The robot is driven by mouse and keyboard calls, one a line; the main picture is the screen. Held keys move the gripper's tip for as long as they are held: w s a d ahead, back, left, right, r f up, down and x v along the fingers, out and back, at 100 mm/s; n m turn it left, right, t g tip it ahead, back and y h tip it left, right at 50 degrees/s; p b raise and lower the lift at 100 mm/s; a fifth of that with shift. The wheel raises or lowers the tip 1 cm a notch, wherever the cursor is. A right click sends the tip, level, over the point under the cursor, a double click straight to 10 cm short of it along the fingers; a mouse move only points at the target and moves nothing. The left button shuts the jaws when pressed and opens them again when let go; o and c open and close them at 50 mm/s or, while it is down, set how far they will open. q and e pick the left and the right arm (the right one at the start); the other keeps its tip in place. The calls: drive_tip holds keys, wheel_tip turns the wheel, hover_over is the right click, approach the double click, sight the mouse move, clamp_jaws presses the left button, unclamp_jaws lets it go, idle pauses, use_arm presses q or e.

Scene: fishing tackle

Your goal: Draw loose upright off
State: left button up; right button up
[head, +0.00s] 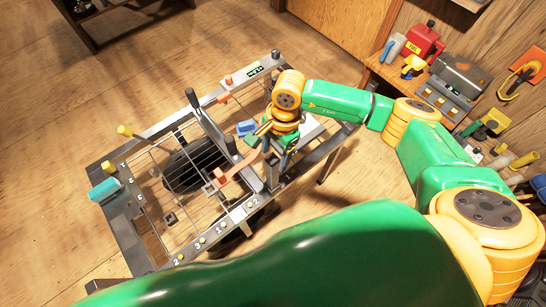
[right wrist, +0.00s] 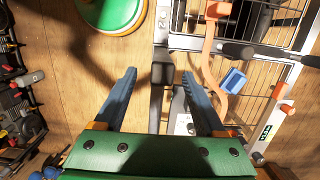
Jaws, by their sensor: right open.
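A metal frame (head: 147,267) with a wire grid stands on legs in the middle of the head view. A grey upright (head: 210,124) with a dark rounded end rises from its far side. A second dark-ended bar (head: 233,149) stands nearer my right gripper; I cannot tell which upright is loose. My right gripper (head: 281,147) is over the frame's right part, partly hiding it. In the right wrist view, its two blue fingers (right wrist: 160,78) are spread, with a grey metal part (right wrist: 181,112) between and beyond them, apparently ungripped. My left gripper is not in view.
An orange curved strap (head: 238,181) and a blue block (head: 246,127) are by the gripper. A black oval thing (head: 195,165) shows under the grid.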

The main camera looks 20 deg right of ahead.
sight(272, 176)
drive_tip(key=shift+w+f, duration=0.15)
drive_tip(key=shift+f, duration=0.8)
drive_tip(key=f, duration=0.4)
drive_tip(key=a+f, duration=0.1)
drive_tip(key=f, duration=0.1)
drive_tip(key=shift+p, duration=0.35)
clamp_jaws()
